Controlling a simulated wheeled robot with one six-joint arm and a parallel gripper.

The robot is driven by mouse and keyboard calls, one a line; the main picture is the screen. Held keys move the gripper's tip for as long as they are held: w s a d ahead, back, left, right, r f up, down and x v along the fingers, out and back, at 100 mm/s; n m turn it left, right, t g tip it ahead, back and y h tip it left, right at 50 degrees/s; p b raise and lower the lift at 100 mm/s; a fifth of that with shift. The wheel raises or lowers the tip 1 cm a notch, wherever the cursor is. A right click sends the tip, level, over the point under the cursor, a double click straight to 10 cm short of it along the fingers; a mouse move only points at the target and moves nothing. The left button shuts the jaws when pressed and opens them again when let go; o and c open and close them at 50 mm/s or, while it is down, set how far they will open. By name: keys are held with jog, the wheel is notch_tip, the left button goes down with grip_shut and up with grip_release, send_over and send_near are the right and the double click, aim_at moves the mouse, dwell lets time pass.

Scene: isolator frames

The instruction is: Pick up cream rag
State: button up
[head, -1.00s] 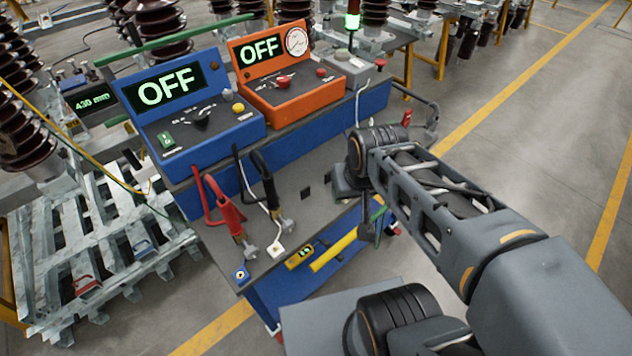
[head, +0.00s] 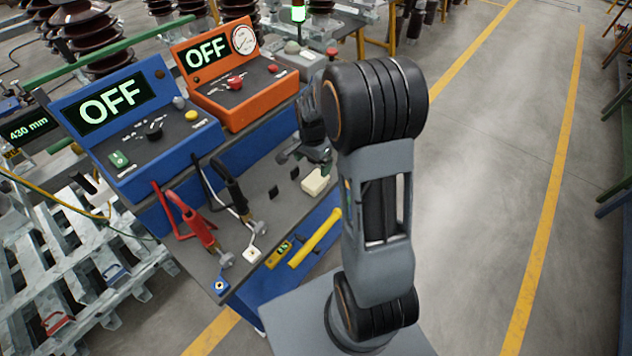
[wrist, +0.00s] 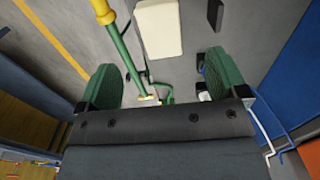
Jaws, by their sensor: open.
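The cream rag (head: 318,182) is a small pale block-like folded cloth on the grey top of the blue cart, just below my gripper in the head view. In the wrist view the rag (wrist: 158,28) lies at the top middle, ahead of the fingers and between their lines. In the head view my gripper (head: 310,155) is dark and partly hidden behind my arm. The rag and the fingers look apart.
A yellow-handled tool (head: 315,237) and a yellow level (head: 279,254) lie near the cart's front edge. Red (head: 195,225) and black (head: 236,195) clamps lie to the left. Blue (head: 130,125) and orange (head: 228,75) control boxes reading OFF stand behind. Open floor is at the right.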

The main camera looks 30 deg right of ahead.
aim_at(313, 181)
jog(key=shift+f+p, duration=0.5)
jog(key=shift+f, duration=4.55)
jog(key=c, duration=1)
